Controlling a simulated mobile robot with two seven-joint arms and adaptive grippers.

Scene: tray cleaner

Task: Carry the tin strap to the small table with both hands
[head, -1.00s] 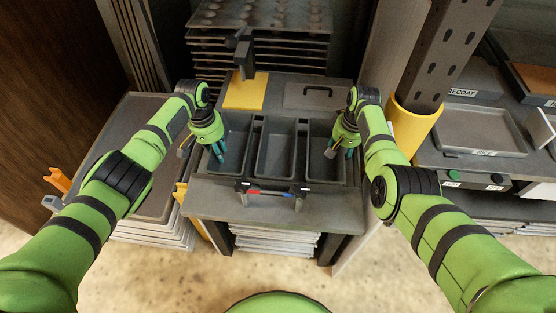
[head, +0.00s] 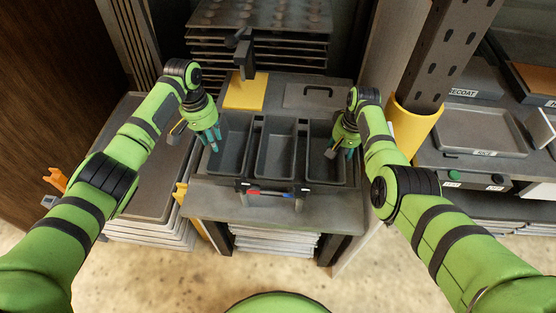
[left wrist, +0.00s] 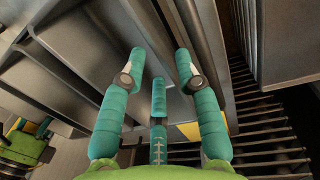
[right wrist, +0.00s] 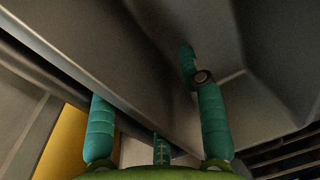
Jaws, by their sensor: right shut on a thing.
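The tin strap (head: 276,118) is three dark grey open tins side by side, standing level on a grey worktop. My left gripper (head: 213,141) is at the outer left wall of the left tin. In the left wrist view its fingers (left wrist: 161,70) are spread apart, with the tins mostly to their left. My right gripper (head: 342,150) is shut on the outer right wall of the right tin. In the right wrist view that wall (right wrist: 115,70) runs between its fingers. I cannot tell which surface is the small table.
A grey tray stack (head: 165,180) stands at the left, beside the worktop. A rack of dark trays (head: 262,18) is behind. A yellow-based column (head: 415,125) stands close to my right arm. A shelf with a tray (head: 480,130) is at the right. Floor is clear in front.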

